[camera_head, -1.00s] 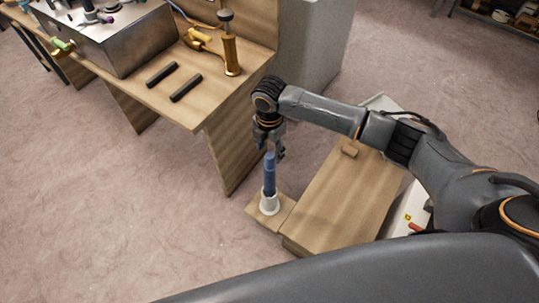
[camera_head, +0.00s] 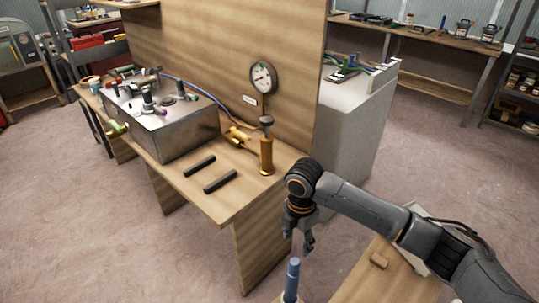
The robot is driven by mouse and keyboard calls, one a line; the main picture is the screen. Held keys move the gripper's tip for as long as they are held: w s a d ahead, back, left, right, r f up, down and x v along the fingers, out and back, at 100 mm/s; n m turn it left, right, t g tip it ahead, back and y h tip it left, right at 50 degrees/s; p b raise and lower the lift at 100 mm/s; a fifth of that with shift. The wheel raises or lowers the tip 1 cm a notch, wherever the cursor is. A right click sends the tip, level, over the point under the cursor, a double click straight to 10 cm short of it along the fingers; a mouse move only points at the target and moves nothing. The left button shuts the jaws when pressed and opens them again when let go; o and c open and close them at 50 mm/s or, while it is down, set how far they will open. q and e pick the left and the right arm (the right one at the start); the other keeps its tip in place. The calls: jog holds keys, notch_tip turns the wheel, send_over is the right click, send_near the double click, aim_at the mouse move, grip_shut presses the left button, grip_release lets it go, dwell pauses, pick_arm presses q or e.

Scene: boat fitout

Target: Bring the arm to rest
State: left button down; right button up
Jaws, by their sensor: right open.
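My right arm reaches in from the right. Its gripper (camera_head: 307,243) hangs pointing down, open and empty. A blue cylinder (camera_head: 292,277) stands upright just below the fingertips, apart from them. Its lower end and its white holder are mostly cut off by the bottom edge of the picture. My left gripper is not in view.
A wooden bench (camera_head: 238,199) at the left carries a metal box (camera_head: 178,133), two black bars (camera_head: 199,167) and a brass pump (camera_head: 266,156). A gauge (camera_head: 263,77) is on its back panel. A grey cabinet (camera_head: 352,140) stands behind the arm. Open floor lies at left.

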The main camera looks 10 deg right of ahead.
jog(key=s+a+f+m+t+y, duration=0.25)
jog(key=s+a+f+m, duration=0.25)
jog(key=s+a+m, duration=0.5)
jog(key=s+d+m+t+h, duration=0.1)
jog(key=s+d+m+h, duration=0.1)
jog(key=s+d+m, duration=1.15)
jog(key=s+d+f+n+g+p, duration=0.1)
jog(key=s+f, duration=0.1)
jog(key=f, duration=1.1)
jog(key=s+d+f+n, duration=0.1)
jog(key=s+f, duration=0.1)
jog(key=f, duration=1.1)
jog(key=s+d+f+g+p, duration=0.1)
jog(key=s+d+f, duration=0.2)
jog(key=s+f, duration=1.1)
jog(key=shift+s, duration=0.95)
